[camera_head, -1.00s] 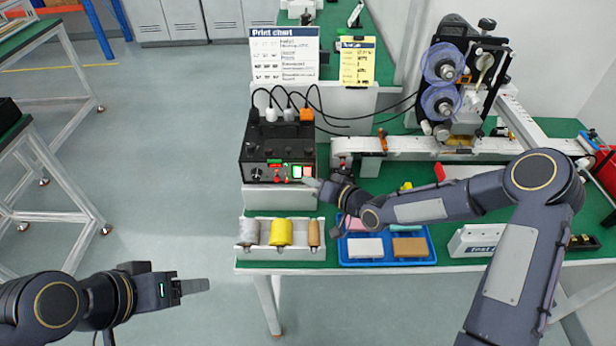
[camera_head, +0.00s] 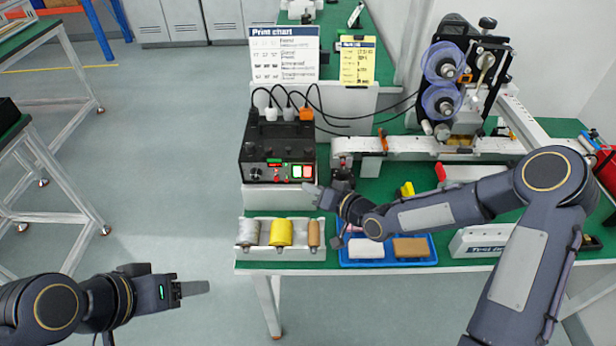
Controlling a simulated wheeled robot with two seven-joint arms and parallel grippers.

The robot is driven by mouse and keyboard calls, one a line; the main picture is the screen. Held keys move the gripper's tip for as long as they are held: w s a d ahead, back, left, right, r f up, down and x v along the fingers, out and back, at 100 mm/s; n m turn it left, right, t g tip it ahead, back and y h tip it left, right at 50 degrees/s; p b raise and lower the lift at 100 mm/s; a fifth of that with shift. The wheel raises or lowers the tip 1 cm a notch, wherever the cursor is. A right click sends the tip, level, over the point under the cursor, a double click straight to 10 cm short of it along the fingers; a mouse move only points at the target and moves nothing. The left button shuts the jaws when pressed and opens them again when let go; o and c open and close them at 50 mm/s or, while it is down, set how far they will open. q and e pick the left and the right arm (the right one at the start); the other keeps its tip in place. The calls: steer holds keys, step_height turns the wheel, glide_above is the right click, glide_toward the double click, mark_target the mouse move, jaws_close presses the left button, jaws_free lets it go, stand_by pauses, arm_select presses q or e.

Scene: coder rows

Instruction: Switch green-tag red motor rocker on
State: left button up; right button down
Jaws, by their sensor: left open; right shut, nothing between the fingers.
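My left gripper (camera_head: 195,288) is open and empty, over the floor left of the bench.
Lit push buttons (camera_head: 302,171) sit right of the red switches, and a dial (camera_head: 255,173) sits left. A spool holder (camera_head: 281,254) and a blue tray (camera_head: 385,263) stand in front. Cables (camera_head: 345,125) run from the box to the reel machine (camera_head: 450,90).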

steer(key=shift+s+r+b, duration=0.15)
steer(key=shift+s, duration=0.8)
steer(key=shift+s+r+b, duration=0.15)
steer(key=shift+s, duration=0.75)
steer(key=shift+d+r, duration=0.1)
steer(key=shift+d, duration=0.25)
steer(key=s+d+r+g+h, duration=0.1)
steer(key=s+d+r+h, duration=0.35)
steer(key=d, duration=0.35)
steer(key=s+d+r+g+h, duration=0.1)
steer(key=s+d+r+h, duration=0.2)
steer(key=s+d, duration=0.35)
steer(key=s+d+r+m+g, duration=0.1)
steer(key=s+d, duration=0.1)
steer(key=s, duration=0.6)
steer(key=s+d+r+m+g, duration=0.1)
steer(key=s+d, duration=0.1)
steer(key=s, duration=0.7)
steer(key=shift+d+r+g, duration=0.15)
steer(key=shift+r+g, duration=0.1)
steer(key=shift+g, duration=0.05)
